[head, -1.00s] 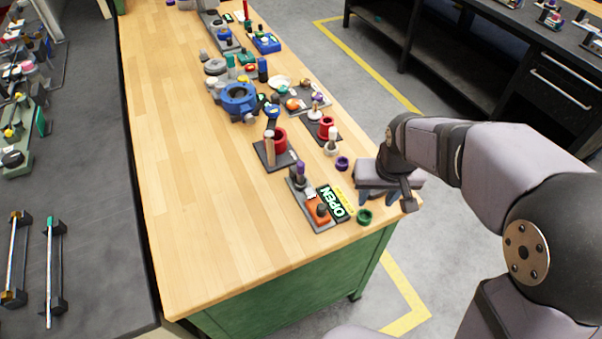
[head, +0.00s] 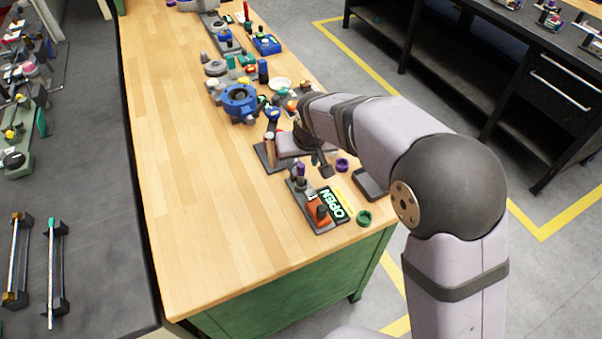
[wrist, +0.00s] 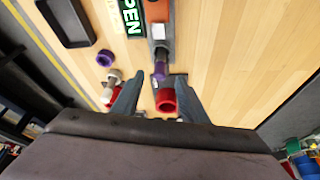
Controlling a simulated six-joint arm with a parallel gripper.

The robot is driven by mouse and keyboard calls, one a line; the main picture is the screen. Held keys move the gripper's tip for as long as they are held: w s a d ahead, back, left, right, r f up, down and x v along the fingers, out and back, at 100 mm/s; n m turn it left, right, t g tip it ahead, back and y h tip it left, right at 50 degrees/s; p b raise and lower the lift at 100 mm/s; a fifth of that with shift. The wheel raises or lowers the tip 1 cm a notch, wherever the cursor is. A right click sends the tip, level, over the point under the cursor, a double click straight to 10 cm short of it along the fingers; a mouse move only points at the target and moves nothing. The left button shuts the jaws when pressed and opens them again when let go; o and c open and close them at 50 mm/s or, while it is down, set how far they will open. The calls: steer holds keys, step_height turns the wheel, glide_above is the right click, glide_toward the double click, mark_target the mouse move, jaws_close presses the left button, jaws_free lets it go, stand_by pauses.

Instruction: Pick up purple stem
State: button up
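The purple stem (head: 301,171) stands upright on a grey plate (head: 299,202) that also carries an orange block. My gripper (head: 311,164) is over the table just behind the stem. In the wrist view the stem (wrist: 160,72) shows between the tips of my open gripper (wrist: 158,80), slightly nearer the left-right middle. The fingers are apart and hold nothing. I cannot tell how far above or short of the stem the fingertips are.
A red cup (wrist: 166,101) shows between the fingers, nearer my palm. A green OPEN sign (head: 333,204), a purple ring (head: 342,165), a green ring (head: 364,218) and a dark tray (head: 369,184) lie nearby. The table's left side is clear.

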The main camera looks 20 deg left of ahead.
mark_target(302, 166)
steer(key=shift+p+x, duration=1.4)
steer(key=shift+x, duration=1.2)
jaws_close()
